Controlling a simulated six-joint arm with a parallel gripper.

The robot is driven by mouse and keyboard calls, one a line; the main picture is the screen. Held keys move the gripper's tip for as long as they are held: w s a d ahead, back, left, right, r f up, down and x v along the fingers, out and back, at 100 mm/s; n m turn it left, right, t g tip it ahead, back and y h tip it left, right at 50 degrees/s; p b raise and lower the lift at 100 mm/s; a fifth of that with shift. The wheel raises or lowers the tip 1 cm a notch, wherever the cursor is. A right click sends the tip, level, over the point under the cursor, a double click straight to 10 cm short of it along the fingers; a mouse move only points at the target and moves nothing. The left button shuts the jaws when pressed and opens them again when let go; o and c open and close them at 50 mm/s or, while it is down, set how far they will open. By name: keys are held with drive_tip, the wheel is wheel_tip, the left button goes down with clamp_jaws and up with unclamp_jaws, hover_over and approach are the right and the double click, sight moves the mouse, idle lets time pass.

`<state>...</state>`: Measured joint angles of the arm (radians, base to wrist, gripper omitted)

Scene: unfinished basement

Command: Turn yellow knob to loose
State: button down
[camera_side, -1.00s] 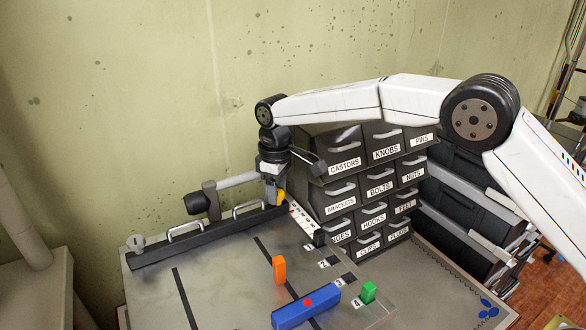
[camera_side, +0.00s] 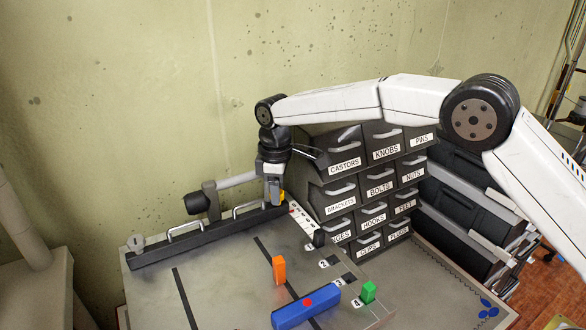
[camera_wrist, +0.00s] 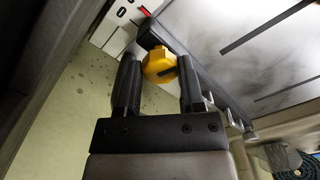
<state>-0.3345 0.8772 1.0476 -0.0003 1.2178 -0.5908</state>
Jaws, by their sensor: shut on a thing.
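The yellow knob (camera_wrist: 159,65) sits at the end of the dark bar, between the two fingers of my gripper (camera_wrist: 158,85) in the wrist view. My gripper is shut on it, one finger on each side. In the side view my gripper (camera_side: 273,195) points down at the right end of the dark bar (camera_side: 200,238), and only a sliver of yellow shows beside it. A white strip with dark marks (camera_side: 300,218) lies next to the knob. A small red mark (camera_wrist: 146,11) shows on the strip in the wrist view; its lettering is too small to read.
The labelled drawer cabinet (camera_side: 372,190) stands close to the right of my gripper. An orange block (camera_side: 279,269), a blue block with a red button (camera_side: 306,307) and a green block (camera_side: 368,292) stand on the grey table (camera_side: 225,290). The wall is close behind.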

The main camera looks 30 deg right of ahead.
drive_tip(key=shift+c, duration=1.1)
unclamp_jaws()
drive_tip(key=shift+r, duration=0.1)
drive_tip(key=shift+r, duration=3.85)
